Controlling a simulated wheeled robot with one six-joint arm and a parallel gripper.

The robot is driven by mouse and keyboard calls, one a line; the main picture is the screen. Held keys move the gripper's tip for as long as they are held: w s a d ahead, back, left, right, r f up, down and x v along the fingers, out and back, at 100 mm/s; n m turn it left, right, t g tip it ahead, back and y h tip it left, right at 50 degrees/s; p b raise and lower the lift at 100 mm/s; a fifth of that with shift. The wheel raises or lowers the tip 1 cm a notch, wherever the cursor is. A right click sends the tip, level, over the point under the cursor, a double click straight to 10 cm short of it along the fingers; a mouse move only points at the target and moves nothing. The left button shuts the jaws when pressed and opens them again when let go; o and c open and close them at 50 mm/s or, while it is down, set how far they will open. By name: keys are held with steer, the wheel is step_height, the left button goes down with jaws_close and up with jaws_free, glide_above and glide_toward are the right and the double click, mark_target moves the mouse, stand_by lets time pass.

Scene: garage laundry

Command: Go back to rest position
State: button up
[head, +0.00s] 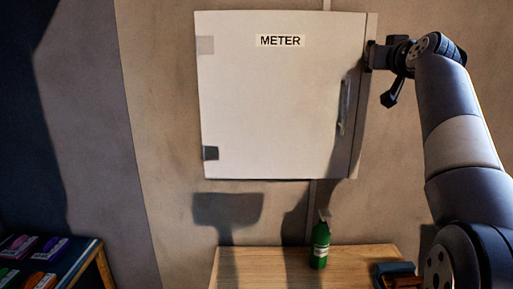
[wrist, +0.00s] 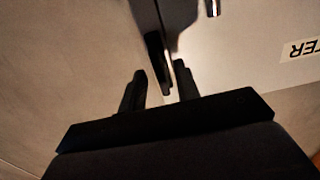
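My gripper (head: 382,72) is beside the upper right edge of a white wall cabinet (head: 275,105) marked METER. Its two dark fingers also show in the wrist view (wrist: 159,72); they are apart, with nothing clearly held. A dark strip and the cabinet's pale face appear just beyond the fingertips in the wrist view. Whether a finger touches the cabinet cannot be told. The cabinet door's handle (head: 343,105) is on its right side. I cannot tell whether the door is fully closed.
Below the cabinet, a wooden table (head: 262,262) holds a green bottle (head: 320,246) and a dark blue item (head: 396,270) near my arm. A rack with several colourful items (head: 48,250) stands at lower left. The wall left of the cabinet is clear.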

steer(key=s+b, duration=0.3)
steer(key=s, duration=0.6)
steer(key=w+m+p, duration=0.9)
steer(key=m, duration=0.1)
steer(key=shift+w+m+p, duration=0.3)
steer(key=shift+w+p, duration=0.05)
steer(key=shift+w, duration=0.05)
